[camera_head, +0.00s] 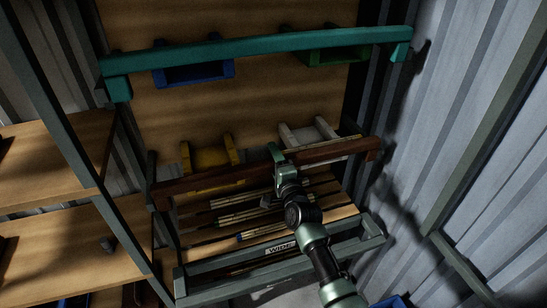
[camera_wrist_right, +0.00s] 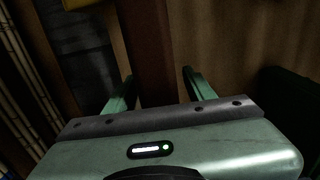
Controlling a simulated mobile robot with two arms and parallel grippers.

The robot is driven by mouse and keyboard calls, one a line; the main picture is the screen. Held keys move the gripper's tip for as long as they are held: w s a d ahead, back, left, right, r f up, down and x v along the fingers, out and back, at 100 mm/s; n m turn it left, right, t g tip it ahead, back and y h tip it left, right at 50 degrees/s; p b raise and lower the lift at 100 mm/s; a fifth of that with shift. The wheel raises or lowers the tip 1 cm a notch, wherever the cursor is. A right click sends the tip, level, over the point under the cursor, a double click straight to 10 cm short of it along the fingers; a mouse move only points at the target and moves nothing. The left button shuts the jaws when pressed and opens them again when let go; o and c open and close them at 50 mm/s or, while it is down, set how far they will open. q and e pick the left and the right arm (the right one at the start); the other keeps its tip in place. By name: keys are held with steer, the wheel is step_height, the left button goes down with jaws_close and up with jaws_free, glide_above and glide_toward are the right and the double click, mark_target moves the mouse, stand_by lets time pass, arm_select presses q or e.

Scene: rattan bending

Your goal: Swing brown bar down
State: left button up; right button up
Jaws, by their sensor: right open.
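The brown bar (camera_head: 335,151) runs across the front of the rack in the head view, tilted up slightly to the right, above a shelf of rattan sticks (camera_head: 240,212). My right gripper (camera_head: 278,156) is at the middle of the bar. In the right wrist view the brown bar (camera_wrist_right: 150,45) passes between the two green fingers of my right gripper (camera_wrist_right: 157,85), which is open with a finger on each side. Gaps show beside the bar, so the fingers do not look closed on it. My left gripper is not in view.
A teal bar (camera_head: 250,48) spans the rack higher up, near a blue bin (camera_head: 193,74) and a green bin (camera_head: 335,56). A yellow bin (camera_head: 209,156) and a white bin (camera_head: 306,133) sit behind the brown bar. A grey-green lower bar (camera_head: 225,262) crosses the front. Corrugated wall stands at right.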

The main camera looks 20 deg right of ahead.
steer(key=shift+w, duration=0.1)
jaws_close()
steer(key=shift+f, duration=0.1)
stand_by(1.3)
